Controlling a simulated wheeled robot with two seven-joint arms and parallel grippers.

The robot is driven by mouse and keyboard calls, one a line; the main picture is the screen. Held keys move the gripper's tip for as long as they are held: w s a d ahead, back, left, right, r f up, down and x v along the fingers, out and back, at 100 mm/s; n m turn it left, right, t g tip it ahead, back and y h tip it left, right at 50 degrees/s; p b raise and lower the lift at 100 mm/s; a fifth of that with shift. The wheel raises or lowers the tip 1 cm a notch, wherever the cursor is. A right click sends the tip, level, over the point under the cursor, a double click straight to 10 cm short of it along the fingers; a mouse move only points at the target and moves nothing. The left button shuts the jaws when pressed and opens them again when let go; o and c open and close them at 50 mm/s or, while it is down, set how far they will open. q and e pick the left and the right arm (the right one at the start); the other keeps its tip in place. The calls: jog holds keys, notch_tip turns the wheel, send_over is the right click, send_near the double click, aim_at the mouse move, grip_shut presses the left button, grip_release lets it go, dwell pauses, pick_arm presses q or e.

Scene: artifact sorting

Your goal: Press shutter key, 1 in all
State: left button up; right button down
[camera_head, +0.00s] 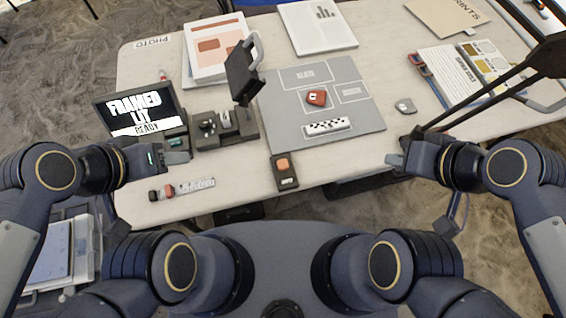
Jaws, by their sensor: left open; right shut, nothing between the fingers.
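The shutter key, a small dark box with an orange button (283,164), lies near the front edge of the table, below the grey mat. My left gripper (178,150) is open at the left, in front of the screen and well left of the key. My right gripper (394,160) is shut and empty at the table's front edge, right of the key and apart from it. A screen (135,108) reads "FRAMED LIT READY". On the grey mat (360,112) lie a red artifact (316,97) and a checkered scale bar (327,127).
A black camera stand (242,75) rises left of the mat, beside a dark tray (224,130). A grey stone (405,106) sits right of the mat. Papers and a card (485,65) lie farther back.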

jog(key=shift+a, duration=0.1)
dwell(0.8)
jog(key=w+a+f+n+h, duration=0.2)
jog(key=w+a+n+h, duration=0.1)
jog(key=a+n, duration=0.4)
jog(key=w+a+f+n+t+h+b, duration=0.1)
jog(key=w+a+f+n+h, duration=0.2)
jog(key=a+n, duration=0.3)
jog(key=w+a+f+n+h, duration=0.2)
jog(key=a+f+n+h, duration=0.1)
jog(key=a+n, duration=0.4)
jog(key=shift+w+a+f+n+h, duration=0.3)
jog(key=shift+w+a+h, duration=0.1)
jog(key=shift+a, duration=0.15)
jog(key=b, duration=0.8)
send_over(280, 167)
notch_tip(280, 167, down, 8)
jog(key=shift+f, duration=0.4)
dwell(0.5)
